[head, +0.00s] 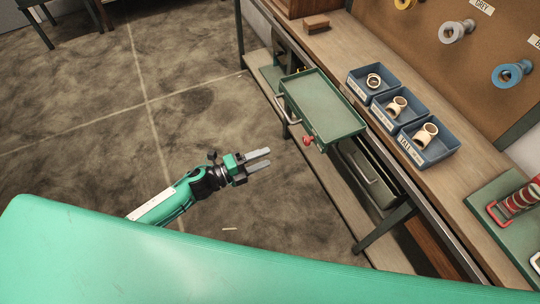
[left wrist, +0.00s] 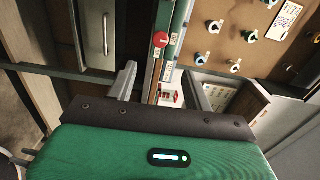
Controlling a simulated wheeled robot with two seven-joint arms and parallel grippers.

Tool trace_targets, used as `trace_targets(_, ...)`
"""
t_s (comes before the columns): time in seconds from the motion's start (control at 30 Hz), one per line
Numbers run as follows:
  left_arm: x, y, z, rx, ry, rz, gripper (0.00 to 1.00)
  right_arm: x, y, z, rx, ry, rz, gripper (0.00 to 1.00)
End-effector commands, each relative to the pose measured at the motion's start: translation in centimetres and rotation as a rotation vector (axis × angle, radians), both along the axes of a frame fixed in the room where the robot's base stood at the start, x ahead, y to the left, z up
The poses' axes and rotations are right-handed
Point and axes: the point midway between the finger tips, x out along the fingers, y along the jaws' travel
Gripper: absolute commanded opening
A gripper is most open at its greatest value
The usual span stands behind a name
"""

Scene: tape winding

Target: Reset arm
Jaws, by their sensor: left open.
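My left gripper (head: 259,160) is open and empty in the head view. It is held over the floor, to the left of the workbench and apart from it. Its two grey fingers point right toward the bench. In the left wrist view the open fingers (left wrist: 163,88) show with nothing between them, and the bench and pegboard lie beyond. My right gripper is in neither view.
A green tray (head: 355,125) sticks out from the bench's left edge, with a red knob (head: 308,140) near it. Blue bins (head: 437,156) with rings stand on the bench (head: 340,48). Tape rolls hang on the pegboard (head: 430,22).

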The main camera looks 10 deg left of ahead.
Motion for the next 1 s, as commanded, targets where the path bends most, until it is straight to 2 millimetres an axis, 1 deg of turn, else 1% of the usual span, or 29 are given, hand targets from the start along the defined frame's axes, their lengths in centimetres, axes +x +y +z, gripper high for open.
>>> trace_targets(0.17, -0.1, 0.1, 0.0, 0.000, 0.000, 0.000, 0.52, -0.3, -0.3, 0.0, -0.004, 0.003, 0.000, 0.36)
trace_targets(0.4, 0.0, 0.1, 0.0, 0.000, 0.000, 0.000, 0.52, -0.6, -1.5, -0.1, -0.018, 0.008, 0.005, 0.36)
trace_targets(0.5, 0.0, 0.0, 0.0, -0.001, 0.001, 0.000, 0.52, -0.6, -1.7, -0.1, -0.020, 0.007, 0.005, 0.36)
trace_targets(0.57, 0.0, 0.2, -0.3, -0.003, 0.011, 0.009, 0.52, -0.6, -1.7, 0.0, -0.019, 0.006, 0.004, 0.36)
trace_targets(0.63, 0.4, 0.8, -1.5, -0.015, 0.057, 0.047, 0.52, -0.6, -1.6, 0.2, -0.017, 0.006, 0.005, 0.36)
trace_targets(0.67, 0.6, 1.3, -2.3, -0.024, 0.090, 0.073, 0.52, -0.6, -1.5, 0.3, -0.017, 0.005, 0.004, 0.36)
trace_targets(0.73, 1.1, 2.9, -5.2, -0.052, 0.198, 0.165, 0.52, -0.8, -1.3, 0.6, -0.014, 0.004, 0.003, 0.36)
trace_targets(0.77, 1.2, 3.8, -6.8, -0.067, 0.257, 0.214, 0.52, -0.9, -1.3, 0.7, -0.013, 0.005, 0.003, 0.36)
trace_targets(0.8, 1.1, 5.1, -9.2, -0.091, 0.342, 0.286, 0.52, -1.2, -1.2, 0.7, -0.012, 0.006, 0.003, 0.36)
trace_targets(0.83, 0.8, 6.2, -11.2, -0.110, 0.410, 0.345, 0.52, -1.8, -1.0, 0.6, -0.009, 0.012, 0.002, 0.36)
trace_targets(0.87, 0.3, 7.2, -13.3, -0.130, 0.480, 0.403, 0.52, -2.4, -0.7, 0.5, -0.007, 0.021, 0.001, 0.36)
trace_targets(0.9, -0.5, 8.6, -15.9, -0.157, 0.570, 0.482, 0.52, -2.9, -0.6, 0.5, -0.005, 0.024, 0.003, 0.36)
trace_targets(0.93, -1.4, 9.5, -18.0, -0.173, 0.635, 0.540, 0.52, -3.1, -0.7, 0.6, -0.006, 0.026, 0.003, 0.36)
trace_targets(0.97, -2.3, 10.4, -19.9, -0.191, 0.699, 0.596, 0.52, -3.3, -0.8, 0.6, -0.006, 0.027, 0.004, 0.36)
trace_targets(1.0, -3.8, 11.5, -22.3, -0.216, 0.782, 0.669, 0.52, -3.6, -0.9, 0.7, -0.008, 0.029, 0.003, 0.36)
